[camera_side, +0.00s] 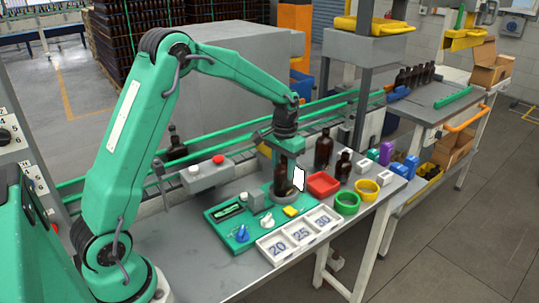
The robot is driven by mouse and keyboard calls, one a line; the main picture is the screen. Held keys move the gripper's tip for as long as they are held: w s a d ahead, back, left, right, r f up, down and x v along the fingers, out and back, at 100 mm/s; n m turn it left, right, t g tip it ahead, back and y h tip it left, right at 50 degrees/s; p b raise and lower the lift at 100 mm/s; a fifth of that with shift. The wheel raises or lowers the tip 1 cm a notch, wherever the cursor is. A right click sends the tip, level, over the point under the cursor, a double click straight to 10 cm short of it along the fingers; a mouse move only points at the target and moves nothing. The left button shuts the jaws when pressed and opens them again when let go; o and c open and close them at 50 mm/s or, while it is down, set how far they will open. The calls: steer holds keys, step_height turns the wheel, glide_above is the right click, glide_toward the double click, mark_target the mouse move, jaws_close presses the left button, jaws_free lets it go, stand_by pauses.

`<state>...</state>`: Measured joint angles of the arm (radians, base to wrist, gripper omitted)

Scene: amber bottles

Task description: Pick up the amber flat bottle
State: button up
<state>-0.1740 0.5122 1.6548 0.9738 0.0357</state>
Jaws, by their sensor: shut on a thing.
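My gripper (288,163) points straight down over the work table and is shut on a dark amber bottle (280,179), which I take to be the amber flat bottle. The bottle is upright, just above or on a round grey holder (285,198) at the back right of the green board; I cannot tell whether it touches. The jaws partly hide its upper part. A small white panel (299,179) shows right beside the bottle.
Two other amber bottles, one tall (323,150) and one shorter (343,166), stand to the right. A white numbered tray (297,226) lies in front. The green board (222,214) holds small items.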

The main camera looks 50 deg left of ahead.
steer(key=shift+r, duration=0.1)
steer(key=shift+c, duration=0.2)
steer(key=shift+r, duration=0.5)
step_height(320, 180, up, 3)
steer(key=shift+r, duration=0.15)
steer(key=s+d+r, duration=0.4)
steer(key=d+r, duration=0.2)
steer(key=d, duration=0.5)
steer(key=shift+r, duration=0.3)
steer(key=w+d+f+m, duration=0.1)
steer(key=w+d+f, duration=0.1)
steer(key=w, duration=1)
steer(key=shift+w+f, duration=0.25)
steer(key=shift+f, duration=0.05)
